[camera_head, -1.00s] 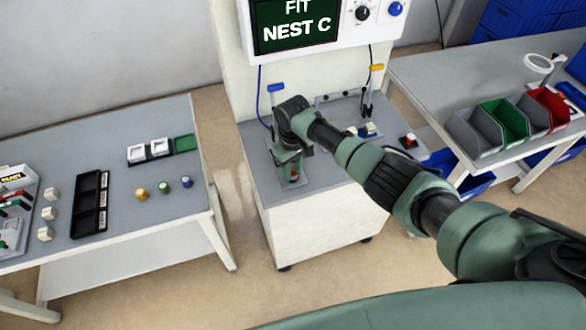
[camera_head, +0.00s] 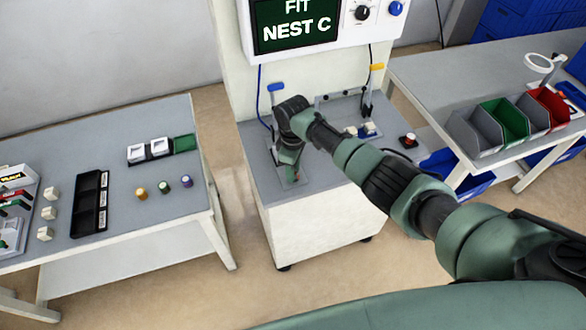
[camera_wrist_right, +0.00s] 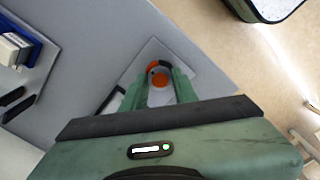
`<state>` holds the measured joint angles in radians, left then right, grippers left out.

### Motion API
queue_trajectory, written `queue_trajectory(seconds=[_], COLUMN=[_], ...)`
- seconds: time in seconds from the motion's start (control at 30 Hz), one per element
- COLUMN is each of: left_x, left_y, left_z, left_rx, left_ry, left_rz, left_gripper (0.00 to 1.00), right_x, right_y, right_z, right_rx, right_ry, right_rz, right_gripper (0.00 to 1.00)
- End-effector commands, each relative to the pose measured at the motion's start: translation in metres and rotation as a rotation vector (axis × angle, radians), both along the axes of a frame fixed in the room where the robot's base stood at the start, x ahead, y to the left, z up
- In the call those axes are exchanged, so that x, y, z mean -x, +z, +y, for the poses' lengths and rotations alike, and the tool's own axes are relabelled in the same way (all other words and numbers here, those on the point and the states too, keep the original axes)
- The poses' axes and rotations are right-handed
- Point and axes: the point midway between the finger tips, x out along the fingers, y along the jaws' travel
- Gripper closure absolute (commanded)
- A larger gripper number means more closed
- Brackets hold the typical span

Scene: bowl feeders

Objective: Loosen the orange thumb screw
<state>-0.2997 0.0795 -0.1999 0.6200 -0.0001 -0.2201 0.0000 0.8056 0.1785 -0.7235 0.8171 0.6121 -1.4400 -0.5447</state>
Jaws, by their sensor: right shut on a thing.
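The orange thumb screw (camera_wrist_right: 160,80) shows in the right wrist view between the two green fingers of my right gripper (camera_wrist_right: 160,86). The gripper is shut on it. Beside the screw is a dark and orange curved part. Both sit over a light grey square plate (camera_wrist_right: 188,62) on the grey bench top. In the head view my right gripper (camera_head: 292,172) points down at this plate at the front left of the bench, and it hides most of the screw. My left gripper is in neither view.
The bench (camera_head: 325,170) carries a blue-topped post (camera_head: 276,88), a yellow-topped post (camera_head: 376,68) and a red button (camera_head: 409,140). A screen (camera_head: 295,24) above reads "FIT NEST C". A table with parts (camera_head: 130,220) stands left. Coloured bins (camera_head: 503,118) stand right.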

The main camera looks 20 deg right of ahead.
Motion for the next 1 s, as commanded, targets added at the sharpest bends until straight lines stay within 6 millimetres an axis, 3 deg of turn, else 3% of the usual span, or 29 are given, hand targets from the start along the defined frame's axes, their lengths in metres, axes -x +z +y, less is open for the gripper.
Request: queue_trajectory(seconds=[0.37, 0.4, 0.47, 0.77, 1.0], left_x=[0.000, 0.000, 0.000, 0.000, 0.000], left_y=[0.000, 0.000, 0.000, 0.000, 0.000], left_z=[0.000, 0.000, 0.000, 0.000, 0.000], left_rx=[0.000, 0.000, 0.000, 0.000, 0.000], left_ry=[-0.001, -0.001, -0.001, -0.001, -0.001], left_rz=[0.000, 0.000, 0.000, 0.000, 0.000], left_gripper=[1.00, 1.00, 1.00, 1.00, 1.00], right_x=[-0.002, -0.002, -0.002, -0.001, -0.002], right_y=[0.002, 0.002, 0.002, 0.002, 0.031], right_z=[0.001, 0.001, 0.001, 0.000, 0.000], right_rx=[-0.003, -0.003, -0.002, -0.002, -0.002], right_ry=[0.003, 0.003, 0.002, 0.002, 0.003], right_rz=[-0.006, -0.006, -0.005, -0.003, -0.007], right_gripper=[1.00, 0.60, 0.50, 0.50, 0.50])
